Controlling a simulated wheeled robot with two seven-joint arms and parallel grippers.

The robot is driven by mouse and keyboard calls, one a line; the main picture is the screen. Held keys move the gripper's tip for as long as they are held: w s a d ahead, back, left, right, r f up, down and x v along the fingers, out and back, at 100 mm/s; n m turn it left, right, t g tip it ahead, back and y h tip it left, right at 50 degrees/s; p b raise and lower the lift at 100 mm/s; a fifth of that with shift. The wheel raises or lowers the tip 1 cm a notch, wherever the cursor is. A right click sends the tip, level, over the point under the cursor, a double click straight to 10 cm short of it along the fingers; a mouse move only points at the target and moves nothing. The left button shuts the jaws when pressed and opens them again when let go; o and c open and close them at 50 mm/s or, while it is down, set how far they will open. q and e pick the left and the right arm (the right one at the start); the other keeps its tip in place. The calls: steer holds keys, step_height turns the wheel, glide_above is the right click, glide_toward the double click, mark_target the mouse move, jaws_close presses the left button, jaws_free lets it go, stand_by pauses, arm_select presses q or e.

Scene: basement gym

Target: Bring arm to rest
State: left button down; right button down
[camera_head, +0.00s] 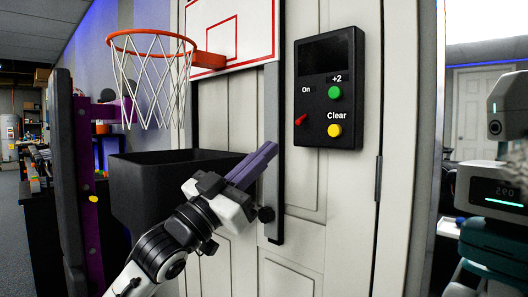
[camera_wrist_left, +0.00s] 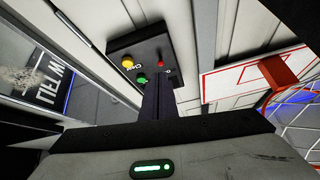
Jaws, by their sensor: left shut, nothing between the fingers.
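My left gripper (camera_head: 262,158) is raised in front of the white door, its purple fingers together and empty. It points up and to the right, below and left of the black control box (camera_head: 326,110). The box carries a green button (camera_head: 335,92), a yellow button (camera_head: 334,130), a red switch (camera_head: 301,119) and a dark display (camera_head: 326,54). In the left wrist view the shut fingers (camera_wrist_left: 157,88) point toward the box (camera_wrist_left: 178,48), with a visible gap unclear. My right gripper is not in view.
A basketball hoop (camera_head: 152,38) with a net and white backboard (camera_head: 236,30) hangs on the door. A black bin (camera_head: 135,190) is below the hoop, left of my arm. A mirror (camera_head: 484,60) at the right shows a robot's reflection. The door's lower right is clear.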

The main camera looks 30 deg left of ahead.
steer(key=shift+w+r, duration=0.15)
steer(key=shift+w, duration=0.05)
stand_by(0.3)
